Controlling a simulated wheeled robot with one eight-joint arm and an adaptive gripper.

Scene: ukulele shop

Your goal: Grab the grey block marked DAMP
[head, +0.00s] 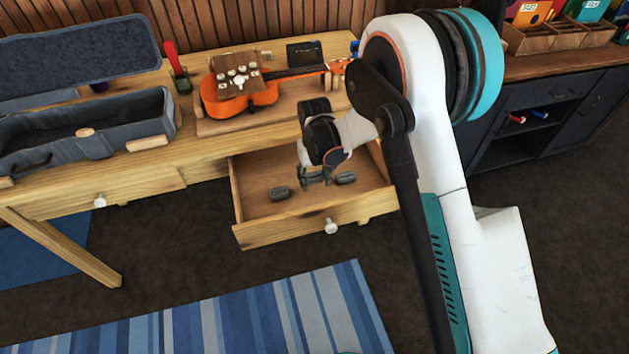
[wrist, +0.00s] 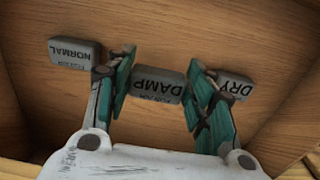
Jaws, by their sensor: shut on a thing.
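The grey block marked DAMP (wrist: 157,87) sits between my gripper's two teal-padded fingers in the wrist view, with the pads against its ends. My gripper (head: 315,176) is shut on it, low inside the open drawer (head: 280,230). Whether the block touches the drawer floor I cannot tell. A grey block marked NORMAL (wrist: 73,53) lies left of my gripper in the wrist view. A grey block marked DRY (wrist: 236,87) lies close to the right finger, which partly covers it. In the head view two grey blocks show, one at left (head: 280,193) and one at right (head: 345,178).
The drawer walls surround my gripper closely. Above, an orange ukulele (head: 240,100) lies on the wooden workbench (head: 205,150). An open blue-grey instrument case (head: 90,130) stands at the left. A striped rug (head: 230,315) lies on the floor in front.

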